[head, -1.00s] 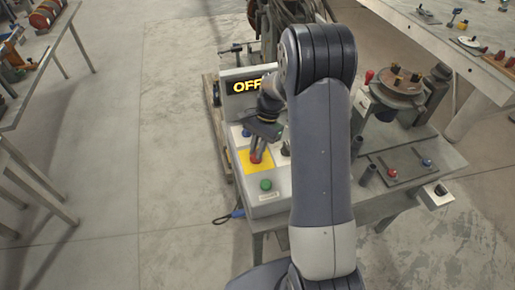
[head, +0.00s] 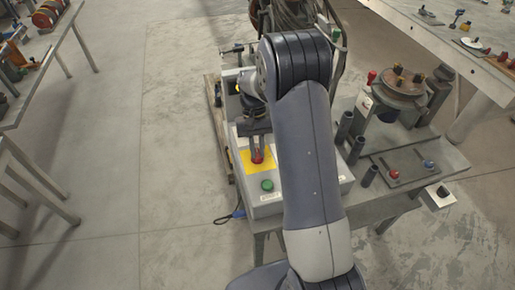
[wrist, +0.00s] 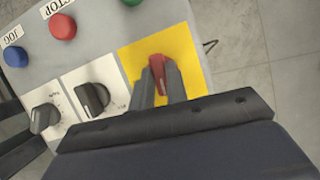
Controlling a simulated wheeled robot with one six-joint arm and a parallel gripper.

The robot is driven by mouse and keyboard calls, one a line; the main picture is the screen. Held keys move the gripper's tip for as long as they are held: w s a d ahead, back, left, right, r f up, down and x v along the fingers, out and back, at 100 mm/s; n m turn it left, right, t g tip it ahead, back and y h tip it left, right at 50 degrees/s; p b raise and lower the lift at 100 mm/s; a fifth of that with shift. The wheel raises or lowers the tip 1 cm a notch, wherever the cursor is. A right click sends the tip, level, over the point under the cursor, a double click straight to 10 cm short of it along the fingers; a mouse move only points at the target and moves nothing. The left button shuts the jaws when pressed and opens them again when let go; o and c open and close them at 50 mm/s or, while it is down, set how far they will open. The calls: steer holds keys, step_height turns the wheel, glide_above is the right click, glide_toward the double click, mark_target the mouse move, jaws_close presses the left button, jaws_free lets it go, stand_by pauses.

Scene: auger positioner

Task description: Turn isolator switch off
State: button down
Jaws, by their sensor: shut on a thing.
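The isolator switch is a red handle (wrist: 158,72) on a yellow square plate (wrist: 190,50) on the grey control box (head: 288,197). In the head view the red handle (head: 257,156) shows at the fingertips. My gripper (wrist: 160,82) is shut on the red handle, with one finger on each side of it. The gripper also shows in the head view (head: 256,148), pointing down at the yellow plate (head: 247,167). The display of the box is hidden behind my arm in the head view.
A green button (head: 267,185) is close to the yellow plate. Two black knobs (wrist: 93,98) (wrist: 44,118), a red button (wrist: 63,27) and a blue button (wrist: 16,57) share the panel. Dark upright tubes (head: 356,150) stand right of my arm. Floor is clear at left.

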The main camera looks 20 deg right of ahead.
steer(key=shift+n, duration=0.6)
steer(key=c, duration=1.4)
jaws_free()
steer(key=shift+r, duration=0.1)
steer(key=b+v, duration=0.1)
steer(key=v, duration=0.9)
steer(key=shift+a+r, duration=0.2)
steer(key=shift+r, duration=0.1)
steer(key=shift+f, duration=0.1)
steer(key=p+x, duration=0.1)
steer(key=x, duration=0.9)
steer(key=shift+d+f, duration=0.2)
steer(key=shift+f, duration=0.05)
